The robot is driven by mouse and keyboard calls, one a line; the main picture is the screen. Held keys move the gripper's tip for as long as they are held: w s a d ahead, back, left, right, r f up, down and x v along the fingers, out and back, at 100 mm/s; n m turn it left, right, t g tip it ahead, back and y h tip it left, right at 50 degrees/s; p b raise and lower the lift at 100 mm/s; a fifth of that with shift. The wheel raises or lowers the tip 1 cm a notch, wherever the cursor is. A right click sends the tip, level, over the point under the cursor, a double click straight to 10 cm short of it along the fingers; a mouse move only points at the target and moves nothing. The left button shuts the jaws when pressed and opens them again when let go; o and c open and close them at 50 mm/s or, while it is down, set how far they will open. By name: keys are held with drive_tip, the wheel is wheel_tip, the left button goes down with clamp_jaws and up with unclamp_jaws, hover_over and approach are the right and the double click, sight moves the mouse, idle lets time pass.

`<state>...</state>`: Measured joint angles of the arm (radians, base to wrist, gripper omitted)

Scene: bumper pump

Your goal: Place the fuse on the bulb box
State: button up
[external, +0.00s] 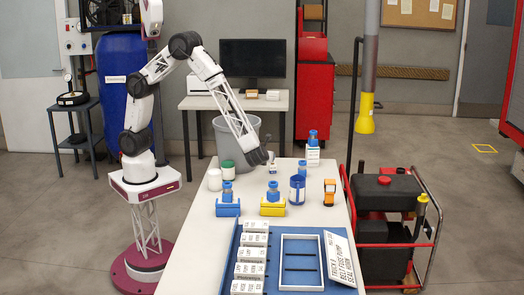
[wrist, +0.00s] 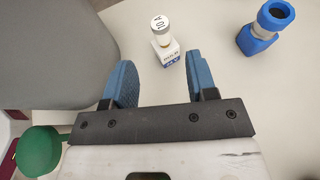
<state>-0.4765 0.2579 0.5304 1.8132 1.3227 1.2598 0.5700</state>
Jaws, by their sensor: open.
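The fuse (wrist: 161,30), a small cylinder with a white top marked "10 A" and a brass-coloured band, stands upright on a small white and blue box (wrist: 169,54) in the wrist view. That box looks like the bulb box; its small print is hard to read. In the external view the box (external: 272,169) is on the white table just below my gripper (external: 268,159). My gripper (wrist: 163,80) is open and empty in the wrist view. Its blue fingers are apart, and the fuse and box lie beyond the fingertips, not between them.
A grey bin (external: 237,134) stands behind the table's left edge.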

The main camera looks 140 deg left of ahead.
drive_tip(key=shift+r, duration=0.1)
drive_tip(key=s+d+r+n+t+h, duration=0.2)
drive_tip(key=s+d+r+n+h, duration=0.15)
drive_tip(key=d+r, duration=0.7)
drive_tip(key=s+d+r+n+t+h, duration=0.1)
drive_tip(key=s+d+r+n+h, duration=0.15)
drive_tip(key=s+d+r, duration=0.8)
drive_tip(key=s+d+r+n+t+h, duration=0.1)
drive_tip(key=s+d, duration=0.3)
drive_tip(key=d, duration=0.5)
drive_tip(key=s+d+r+n+t+h, duration=0.2)
drive_tip(key=s+d+n+t+h, duration=0.1)
drive_tip(key=d, duration=0.5)
drive_tip(key=s+d+r+n+t+h, duration=0.1)
drive_tip(key=s+d+r+t, duration=0.1)
drive_tip(key=s+d, duration=0.3)
drive_tip(key=d, duration=0.4)
drive_tip(key=shift+s+d+n+h, duration=0.3)
drive_tip(key=shift+d+n+h, duration=0.05)
drive_tip(key=shift+n+h, duration=0.05)
